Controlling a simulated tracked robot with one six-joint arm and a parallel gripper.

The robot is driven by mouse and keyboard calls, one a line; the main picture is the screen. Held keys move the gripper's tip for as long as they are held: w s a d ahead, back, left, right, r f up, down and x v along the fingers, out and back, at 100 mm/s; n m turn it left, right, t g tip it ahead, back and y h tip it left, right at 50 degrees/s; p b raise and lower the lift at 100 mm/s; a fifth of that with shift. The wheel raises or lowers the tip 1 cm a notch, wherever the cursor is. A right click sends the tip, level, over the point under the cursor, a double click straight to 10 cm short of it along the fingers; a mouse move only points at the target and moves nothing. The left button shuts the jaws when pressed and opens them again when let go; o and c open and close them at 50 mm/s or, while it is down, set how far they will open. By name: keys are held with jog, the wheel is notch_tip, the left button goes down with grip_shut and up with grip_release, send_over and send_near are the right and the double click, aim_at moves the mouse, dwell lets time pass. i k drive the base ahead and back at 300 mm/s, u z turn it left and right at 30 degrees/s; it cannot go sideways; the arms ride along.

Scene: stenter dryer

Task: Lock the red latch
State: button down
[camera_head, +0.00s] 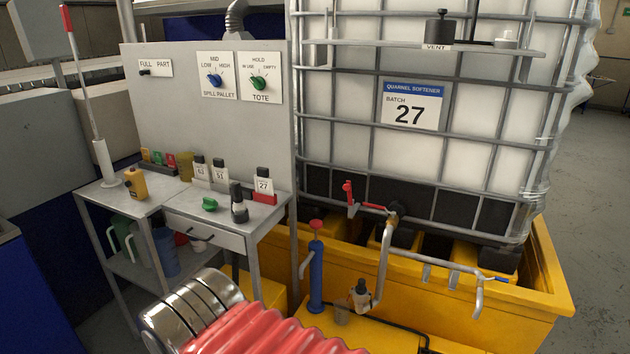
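A small upright red piece (349,193), which looks like the red latch, stands at the tote's outlet valve, low on the front of the caged white tote (340,110). A thin red handle (376,207) runs right from beside it towards the dark valve body (398,211). The two red parts are close together. They are too small to tell whether the latch is locked. A grey pipe (383,260) bends down from the valve. My gripper is not in view.
A yellow spill pallet (540,285) surrounds the tote's base. A blue hand pump (316,275) with a red top stands in front. To the left are a grey bench (205,240) with bottles and a panel (200,120) with knobs. Open floor lies at right.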

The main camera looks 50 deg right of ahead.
aim_at(348, 187)
jog(key=z, duration=0.05)
jog(key=i, duration=1.15)
